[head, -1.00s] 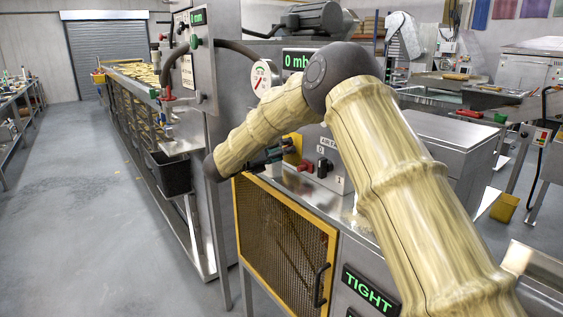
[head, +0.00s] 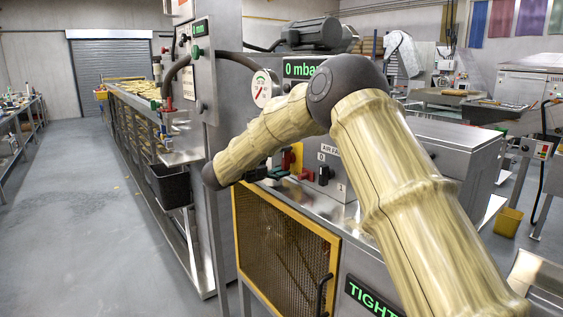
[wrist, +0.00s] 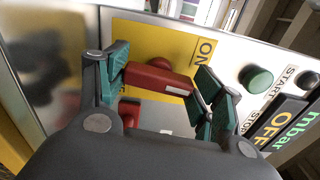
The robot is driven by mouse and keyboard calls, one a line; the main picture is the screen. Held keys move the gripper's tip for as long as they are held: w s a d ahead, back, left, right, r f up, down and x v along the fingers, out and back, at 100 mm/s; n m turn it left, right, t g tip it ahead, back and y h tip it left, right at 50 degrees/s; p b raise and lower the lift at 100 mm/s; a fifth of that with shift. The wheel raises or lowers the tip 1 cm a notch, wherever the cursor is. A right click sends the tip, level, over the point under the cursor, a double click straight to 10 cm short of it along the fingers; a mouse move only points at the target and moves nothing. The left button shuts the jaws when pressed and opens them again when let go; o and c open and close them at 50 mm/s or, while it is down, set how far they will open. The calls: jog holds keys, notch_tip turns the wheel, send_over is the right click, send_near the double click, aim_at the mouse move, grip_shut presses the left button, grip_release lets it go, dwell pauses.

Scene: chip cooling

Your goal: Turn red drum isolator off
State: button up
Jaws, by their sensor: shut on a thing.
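The red isolator handle (wrist: 158,80) sits on a yellow plate (wrist: 135,38) in the wrist view. One end of it lies close to the ON label (wrist: 202,57). My gripper (wrist: 160,84) has its green-padded fingers on both sides of the handle and is shut on it. In the head view my gripper (head: 268,172) reaches the front of the machine beside the yellow plate (head: 297,152). There my gripper and arm hide the handle, so its angle is not clear.
A green button (wrist: 256,78) and a dark button (wrist: 305,79) sit right of the plate, by START and STOP labels. A red knob (head: 306,173) and a black knob (head: 324,176) are close by. Open floor (head: 90,220) lies left.

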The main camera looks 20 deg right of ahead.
jog(key=shift+n, duration=0.7)
jog(key=o, duration=1)
jog(key=shift+a, duration=0.1)
jog(key=shift+a, duration=0.1)
jog(key=v, duration=1.1)
jog(key=shift+s+a, duration=0.1)
jog(key=shift+a, duration=0.25)
